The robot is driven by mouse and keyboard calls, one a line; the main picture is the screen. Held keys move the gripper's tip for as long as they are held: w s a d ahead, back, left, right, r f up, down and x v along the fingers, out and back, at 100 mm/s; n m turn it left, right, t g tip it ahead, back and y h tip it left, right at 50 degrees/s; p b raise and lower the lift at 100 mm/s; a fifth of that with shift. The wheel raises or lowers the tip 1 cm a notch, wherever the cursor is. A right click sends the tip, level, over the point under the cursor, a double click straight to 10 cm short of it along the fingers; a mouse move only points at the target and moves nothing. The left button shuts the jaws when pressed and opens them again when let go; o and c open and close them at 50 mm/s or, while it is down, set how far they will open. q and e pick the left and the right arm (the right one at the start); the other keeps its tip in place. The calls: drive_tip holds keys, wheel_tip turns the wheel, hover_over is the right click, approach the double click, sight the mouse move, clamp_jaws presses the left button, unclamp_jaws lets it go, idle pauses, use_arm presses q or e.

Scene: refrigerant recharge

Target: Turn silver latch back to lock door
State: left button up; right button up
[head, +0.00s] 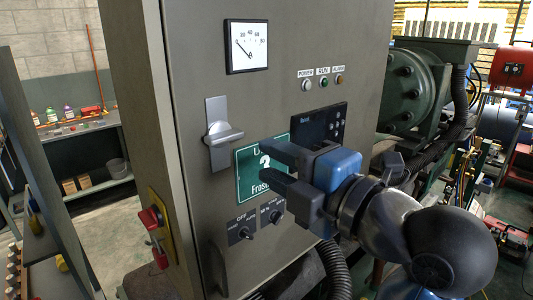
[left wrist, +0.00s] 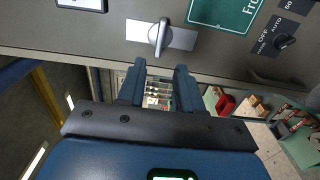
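The silver latch (head: 222,135) is on the grey cabinet door (head: 190,60). Its backing plate is upright and its handle sticks out crosswise, roughly level and towards the right in the head view. In the left wrist view the latch (left wrist: 160,38) shows above the gap between my fingers, with nothing covering it. My left gripper (head: 264,164) is open and empty. It is to the right of the latch and a little lower in the head view, in front of the green sign, apart from the handle. My right gripper is in neither view.
The green sign (head: 246,187), an ammeter (head: 247,46), small lamps (head: 323,83), a dark display (head: 320,125) and two knobs (head: 245,233) are on the cabinet front. A red switch (head: 151,218) on a yellow plate is on its side. Green machinery (head: 412,90) stands at the right.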

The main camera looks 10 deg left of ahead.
sight(229, 139)
use_arm(q)
drive_tip(key=p+x, duration=0.1)
drive_tip(key=x, duration=0.5)
drive_tip(key=shift+r+p, duration=0.1)
drive_tip(key=shift+p, duration=0.2)
drive_tip(key=p+x, duration=0.1)
drive_tip(key=x, duration=0.2)
drive_tip(key=shift+w+a+p, duration=0.25)
drive_tip(key=shift+w+p, duration=0.1)
drive_tip(key=shift+c, duration=1)
drive_tip(key=shift+s+d, duration=0.1)
clamp_jaws()
